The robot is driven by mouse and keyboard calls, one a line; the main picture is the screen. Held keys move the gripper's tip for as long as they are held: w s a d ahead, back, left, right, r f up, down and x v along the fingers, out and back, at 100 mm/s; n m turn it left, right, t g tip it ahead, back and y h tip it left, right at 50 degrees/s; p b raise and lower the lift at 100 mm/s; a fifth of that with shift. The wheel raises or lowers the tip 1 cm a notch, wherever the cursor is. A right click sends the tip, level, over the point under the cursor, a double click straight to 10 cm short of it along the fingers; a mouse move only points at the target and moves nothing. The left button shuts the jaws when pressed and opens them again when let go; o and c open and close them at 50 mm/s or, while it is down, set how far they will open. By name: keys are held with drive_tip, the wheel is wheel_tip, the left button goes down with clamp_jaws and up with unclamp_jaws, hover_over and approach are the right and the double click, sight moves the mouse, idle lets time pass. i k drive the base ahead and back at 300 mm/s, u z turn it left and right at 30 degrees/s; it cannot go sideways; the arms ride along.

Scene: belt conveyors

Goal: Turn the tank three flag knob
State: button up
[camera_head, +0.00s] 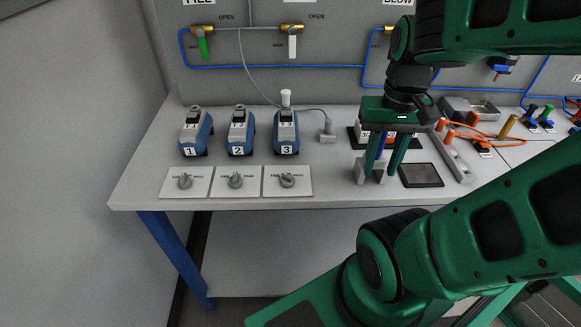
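The tank three knob (287,180) is a grey flag-shaped knob on a white plate at the table's front edge. It is the rightmost of three such knobs and sits below the blue and grey tank marked 3 (286,132). My gripper (378,173) points down to the right of this knob, clear of it. Its green fingers with grey tips are spread apart. A blue strip shows between the fingers; I cannot tell what it belongs to.
Tanks 1 (196,132) and 2 (240,132) stand left of tank 3, with their knobs (185,181) (236,181) in front. A grey block (327,132) on a cable sits right of tank 3. A dark pad (421,175) lies right of my gripper. A valve panel rises behind.

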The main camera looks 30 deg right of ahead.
sight(287, 180)
drive_tip(key=u, duration=0.05)
drive_tip(key=k, duration=1.25)
drive_tip(key=u, duration=0.75)
drive_tip(key=i, duration=1)
drive_tip(key=z, duration=0.1)
